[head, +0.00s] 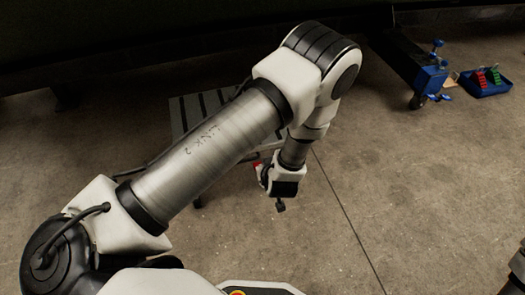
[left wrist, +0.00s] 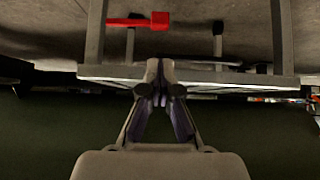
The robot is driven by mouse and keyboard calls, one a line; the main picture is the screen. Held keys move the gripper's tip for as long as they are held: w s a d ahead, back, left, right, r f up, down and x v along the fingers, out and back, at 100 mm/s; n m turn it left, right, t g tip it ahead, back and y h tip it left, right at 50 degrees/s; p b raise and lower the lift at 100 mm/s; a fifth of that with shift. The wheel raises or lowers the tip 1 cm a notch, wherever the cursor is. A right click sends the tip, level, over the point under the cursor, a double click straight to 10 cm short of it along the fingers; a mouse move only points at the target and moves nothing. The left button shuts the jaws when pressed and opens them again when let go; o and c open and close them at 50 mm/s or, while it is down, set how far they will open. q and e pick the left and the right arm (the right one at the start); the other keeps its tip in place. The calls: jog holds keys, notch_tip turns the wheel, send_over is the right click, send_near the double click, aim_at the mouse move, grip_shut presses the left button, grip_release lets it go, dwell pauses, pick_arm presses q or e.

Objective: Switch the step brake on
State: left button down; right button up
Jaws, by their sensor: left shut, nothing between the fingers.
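The step (head: 182,122) stands on the floor behind my left arm, which hides much of it. In the left wrist view, the step's light frame (left wrist: 105,72) spans the picture. A red lever with a block-like end (left wrist: 160,20) lies near the top, beyond my fingertips.
A blue wheeled stand (head: 428,78) is at the upper right. Beside it, a blue tray (head: 488,90) holds red and green items. The concrete floor right of my left gripper is clear. Step legs (left wrist: 279,40) rise beside the fingers in the wrist view.

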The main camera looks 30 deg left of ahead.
pick_arm(q)
jog(key=b+x, duration=0.5)
jog(key=x, duration=0.5)
jog(key=shift+a+b, duration=0.15)
jog(key=shift+b, duration=0.15)
jog(key=shift+s+f, duration=0.1)
notch_tip(320, 180, down, 8)
jog(key=n+t+h, duration=0.3)
jog(key=t, duration=0.2)
jog(key=shift+n+t+h, duration=0.3)
jog(key=shift+n, duration=0.1)
dwell(0.5)
